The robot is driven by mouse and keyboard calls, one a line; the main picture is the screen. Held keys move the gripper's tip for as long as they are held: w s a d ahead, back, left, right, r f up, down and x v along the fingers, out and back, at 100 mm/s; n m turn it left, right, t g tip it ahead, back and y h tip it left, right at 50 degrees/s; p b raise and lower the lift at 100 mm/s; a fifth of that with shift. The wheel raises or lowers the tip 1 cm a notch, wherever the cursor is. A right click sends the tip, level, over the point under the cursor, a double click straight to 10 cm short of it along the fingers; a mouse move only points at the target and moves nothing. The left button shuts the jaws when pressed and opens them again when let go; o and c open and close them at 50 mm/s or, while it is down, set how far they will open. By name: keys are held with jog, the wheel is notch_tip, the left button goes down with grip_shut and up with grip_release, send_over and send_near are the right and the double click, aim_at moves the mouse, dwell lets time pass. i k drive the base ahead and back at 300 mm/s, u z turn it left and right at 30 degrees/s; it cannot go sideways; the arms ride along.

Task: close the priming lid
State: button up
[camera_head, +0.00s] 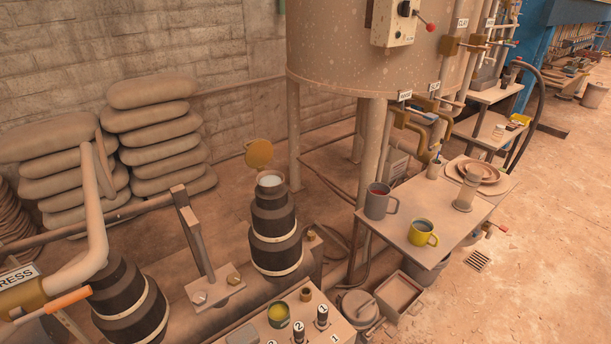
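A round yellow-brown lid (259,153) stands tilted up at the back of a small pale-rimmed opening (271,179). This looks like the priming lid, and it is open. The opening tops a dark stepped cylinder with light bands (274,225), left of the tank legs. Something pale shows inside the opening. My gripper is not in view, and nothing touches the lid.
A side table (400,222) holds a grey mug (380,201) and a yellow mug (422,232). A panel (335,327) with numbered levers is at bottom centre. A grey pipe (95,205), an upright lever (192,235) and a large tank (375,55) flank the cylinder.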

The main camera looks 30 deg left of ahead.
aim_at(261, 151)
jog(key=z, duration=1)
jog(key=i, duration=0.1)
jog(key=u, duration=2.7)
jog(key=k, duration=0.9)
jog(key=u, duration=0.2)
jog(key=i, duration=0.9)
jog(key=z, duration=0.1)
